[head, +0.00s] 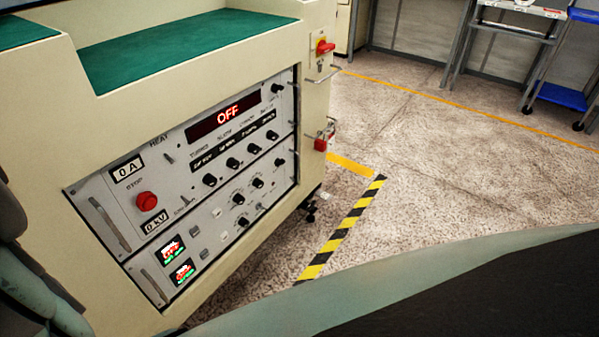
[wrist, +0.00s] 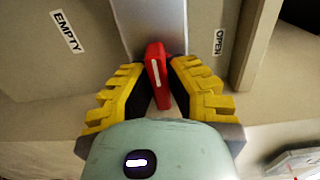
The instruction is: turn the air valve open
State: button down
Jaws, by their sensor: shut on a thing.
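The air valve's red handle (wrist: 155,62) with a white stripe shows in the wrist view, in front of a grey metal strip. It points up in the picture, leaning slightly left. My gripper (wrist: 158,68) has its yellow, black-padded fingers on both sides of the handle and is shut on it. An "OPEN" label (wrist: 219,42) is to the right of the handle, and an "EMPTY" label (wrist: 67,32) is to the upper left. The valve body behind my gripper is hidden. In the head view I see neither my gripper nor this handle for certain.
A cream control cabinet (head: 255,60) with a grey panel reading "OFF" fills the left of the head view. The floor (head: 450,160) is open.

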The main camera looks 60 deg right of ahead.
jog(key=n+p, duration=0.1)
jog(key=n, duration=0.3)
jog(key=shift+w+n, duration=0.1)
jog(key=shift+n, duration=0.2)
jog(key=n+p, duration=0.1)
jog(key=n, duration=0.3)
jog(key=shift+f+n, duration=0.1)
jog(key=shift+n, duration=0.2)
jog(key=n+p, duration=0.1)
jog(key=n, duration=0.3)
jog(key=shift+f+n, duration=0.1)
jog(key=shift+n, duration=2.3)
jog(key=c, duration=1)
grip_release()
jog(key=shift+o, duration=0.2)
